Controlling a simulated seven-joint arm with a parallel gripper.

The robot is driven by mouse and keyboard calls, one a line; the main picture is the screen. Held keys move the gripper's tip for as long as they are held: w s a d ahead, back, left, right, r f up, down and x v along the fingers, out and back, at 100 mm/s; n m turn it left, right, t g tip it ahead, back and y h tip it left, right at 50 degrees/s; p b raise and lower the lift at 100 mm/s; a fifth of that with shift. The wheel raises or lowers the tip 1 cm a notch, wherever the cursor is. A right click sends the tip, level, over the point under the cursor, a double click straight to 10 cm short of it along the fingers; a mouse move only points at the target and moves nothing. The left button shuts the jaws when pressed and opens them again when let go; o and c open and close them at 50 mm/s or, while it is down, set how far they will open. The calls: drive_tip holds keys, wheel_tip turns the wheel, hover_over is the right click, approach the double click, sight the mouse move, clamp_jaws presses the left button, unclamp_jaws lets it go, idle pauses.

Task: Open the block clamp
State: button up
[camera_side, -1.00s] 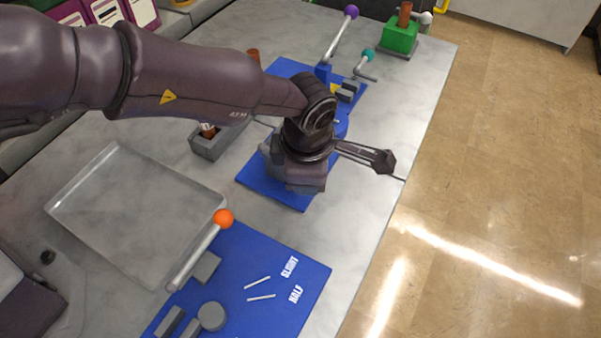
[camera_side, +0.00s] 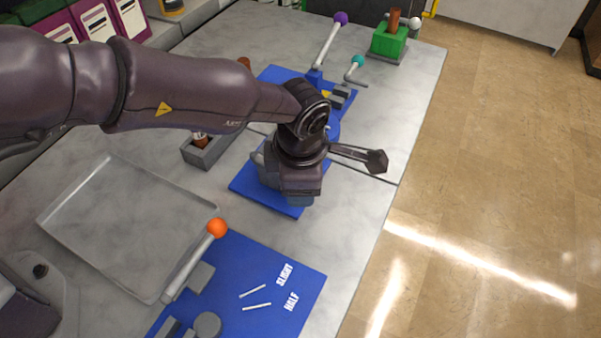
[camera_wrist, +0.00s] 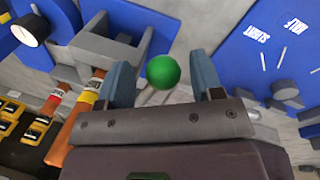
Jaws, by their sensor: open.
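A green ball knob (camera_wrist: 163,71) on a grey rod shows in the wrist view, between the two blue fingers of my gripper (camera_wrist: 165,80). Gaps show on both sides of the knob, so the fingers are open around it in this view; its depth is hard to judge. A grey block fixture (camera_wrist: 108,48), probably the block clamp, stands on a blue plate beside the knob. In the side view my gripper (camera_side: 298,198) is low over the middle blue plate (camera_side: 245,185). My wrist hides the knob and most of the fixture there.
An orange-knobbed lever (camera_side: 217,229) stands on the front blue board (camera_side: 290,255). A grey block with a copper piece (camera_side: 202,150) stands left of my wrist. Purple (camera_side: 341,18) and teal (camera_side: 358,60) knobbed levers stand behind.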

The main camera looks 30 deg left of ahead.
wheel_tip(320, 180, up, 13)
drive_tip(key=s+d, duration=0.1)
drive_tip(key=s, duration=0.1)
drive_tip(key=shift+f, duration=0.15)
drive_tip(key=shift+s, duration=0.1)
drive_tip(key=shift+c, duration=0.3)
drive_tip(key=shift+n, duration=0.8)
drive_tip(key=w+a, duration=0.2)
drive_tip(key=a, duration=0.1)
drive_tip(key=w+a, duration=0.1)
drive_tip(key=a, duration=0.1)
drive_tip(key=shift+w+a+r, duration=0.15)
drive_tip(key=shift+w+r, duration=0.05)
drive_tip(key=shift+w, duration=0.15)
clamp_jaws()
drive_tip(key=s+a+f+n+g+h, duration=0.1)
drive_tip(key=a+f+n+g+h, duration=0.15)
drive_tip(key=a, duration=0.45)
drive_tip(key=s+d+f+t+h, duration=0.2)
drive_tip(key=s+t+h, duration=0.3)
drive_tip(key=s, duration=0.8)
drive_tip(key=w+d+f+t+y, duration=0.1)
drive_tip(key=w+d+f, duration=0.5)
drive_tip(key=w, duration=0.3)
drive_tip(key=shift+x, duration=0.75)
